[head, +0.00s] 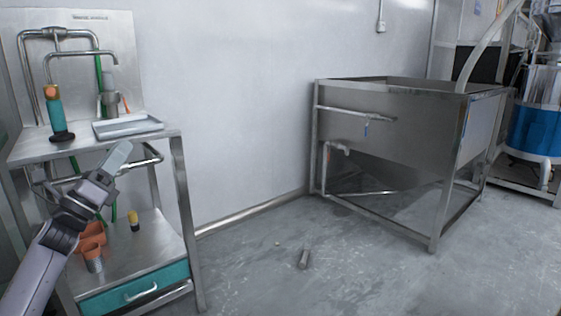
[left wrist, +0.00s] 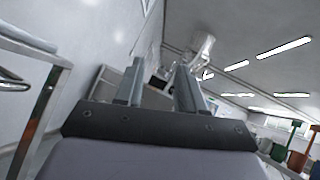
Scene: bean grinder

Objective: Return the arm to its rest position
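My left arm comes in from the lower left in the head view. My left gripper (head: 119,158) points up and to the right, in front of the steel cart (head: 150,245). In the left wrist view its two fingers (left wrist: 158,75) stand apart with nothing between them. The gripper hides part of the cart's front edge and lower shelf. My right arm and gripper do not show in either view.
On the cart top are a teal-handled tool (head: 56,112) and a shallow metal tray (head: 128,125). A steel hopper (head: 400,135) stands at right.

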